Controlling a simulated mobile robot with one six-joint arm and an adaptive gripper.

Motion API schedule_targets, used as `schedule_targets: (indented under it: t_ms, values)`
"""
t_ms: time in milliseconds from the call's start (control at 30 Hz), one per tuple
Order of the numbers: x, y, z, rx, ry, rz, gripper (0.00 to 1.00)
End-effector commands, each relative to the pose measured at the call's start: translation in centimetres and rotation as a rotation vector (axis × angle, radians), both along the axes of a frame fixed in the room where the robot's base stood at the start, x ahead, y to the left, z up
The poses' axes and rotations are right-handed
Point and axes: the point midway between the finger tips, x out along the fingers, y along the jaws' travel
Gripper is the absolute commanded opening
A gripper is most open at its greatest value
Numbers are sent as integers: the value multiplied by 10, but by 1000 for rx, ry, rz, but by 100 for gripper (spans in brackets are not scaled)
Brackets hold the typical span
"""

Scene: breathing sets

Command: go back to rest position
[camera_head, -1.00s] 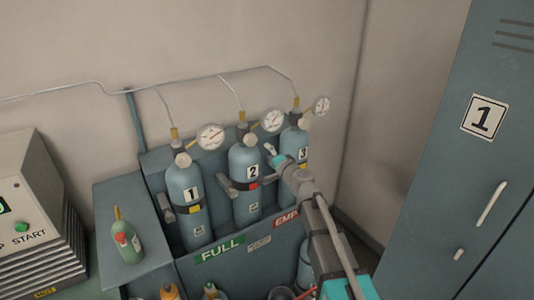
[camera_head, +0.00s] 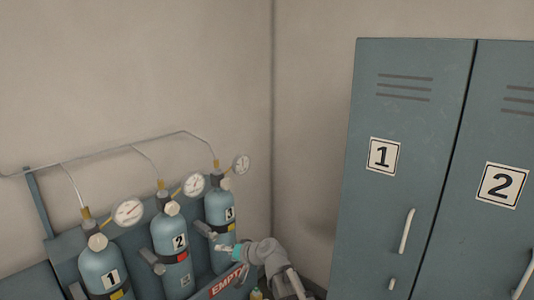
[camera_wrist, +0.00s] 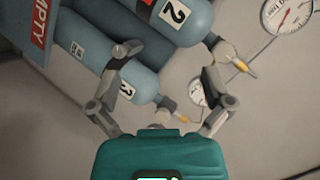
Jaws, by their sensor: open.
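My gripper (camera_head: 222,248) is in front of cylinder 3 in the head view, at the lower middle. In the wrist view my gripper (camera_wrist: 165,80) has its two fingers spread apart, with nothing held between them. Blue cylinder 3 (camera_head: 219,208) stands behind it and shows between and beyond the fingers in the wrist view (camera_wrist: 125,80). Cylinder 2 (camera_head: 172,236) stands to its left and also shows in the wrist view (camera_wrist: 180,20). I cannot tell whether a finger touches cylinder 3.
Cylinder 1 (camera_head: 102,265) stands at the rack's left. Gauges and a pipe run along the wall above. A red EMPTY sign (camera_head: 227,281) is on the rack front. Locker 1 (camera_head: 400,200) and locker 2 (camera_head: 505,240) stand on the right, their doors shut.

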Motion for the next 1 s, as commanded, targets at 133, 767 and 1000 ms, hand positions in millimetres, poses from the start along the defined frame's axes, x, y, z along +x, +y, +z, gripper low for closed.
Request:
schedule_targets:
  t_ms: [133,767,1000]
  values:
    - [-27,-51,-31,-186,59,36,100]
    - [-156,-278,-107,-893,523,-5,100]
    - [-173,-304,-108,-968,595,-29,100]
